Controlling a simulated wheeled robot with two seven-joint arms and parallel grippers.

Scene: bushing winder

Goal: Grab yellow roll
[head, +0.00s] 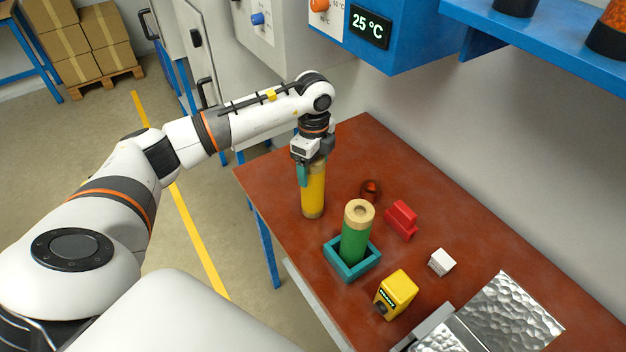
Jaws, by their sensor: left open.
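The yellow roll (313,191) stands upright on the red-brown table near its left edge. My left gripper (309,172) is directly above it, pointing down, with its fingers at the roll's upper part. The jaws are open, and a teal finger shows in front of the roll's left side. The roll's top is hidden by the gripper. Whether the fingers touch the roll cannot be seen. My right gripper is not in view.
A green roll (356,236) stands in a teal square holder (343,268) close by. An amber round item (371,189), a red part (402,220), a white block (441,262) and a yellow device (397,291) lie further right. A blue shelf (545,38) hangs above.

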